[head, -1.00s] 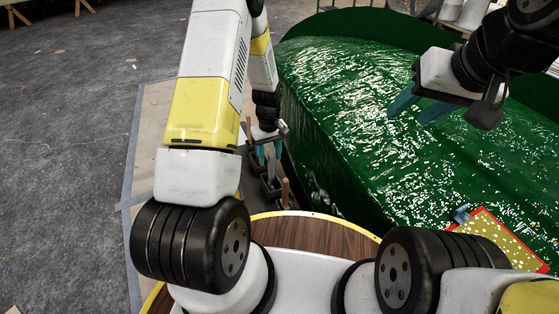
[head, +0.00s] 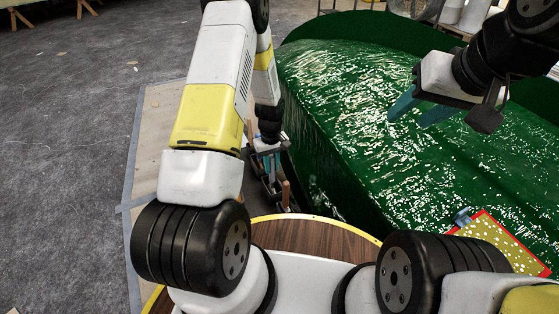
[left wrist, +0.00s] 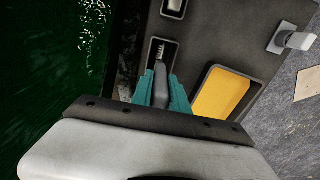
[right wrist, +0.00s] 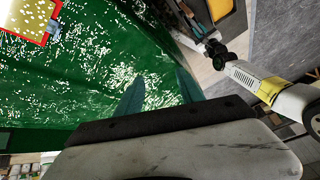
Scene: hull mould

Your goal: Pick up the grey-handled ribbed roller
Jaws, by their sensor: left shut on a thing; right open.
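The roller's grey handle (left wrist: 160,88) stands between the teal fingers of my left gripper (left wrist: 161,75) in the left wrist view. The fingers are shut on it. The ribbed end (left wrist: 164,50) shows just beyond, inside a narrow slot of a dark grey holder (left wrist: 190,50). I cannot tell whether the roller touches the slot floor. In the head view my left gripper (head: 271,166) is low beside the green mould, and the roller is hard to make out there. My right gripper (head: 418,108) is open and empty above the mould; its spread fingers also show in the right wrist view (right wrist: 162,88).
The green hull mould (head: 370,110) fills the right side, close beside the holder. A yellow item (left wrist: 220,93) lies in a neighbouring compartment, and a wooden handle (head: 286,195) stands near my left gripper. A red-edged speckled panel (head: 500,240) lies at right.

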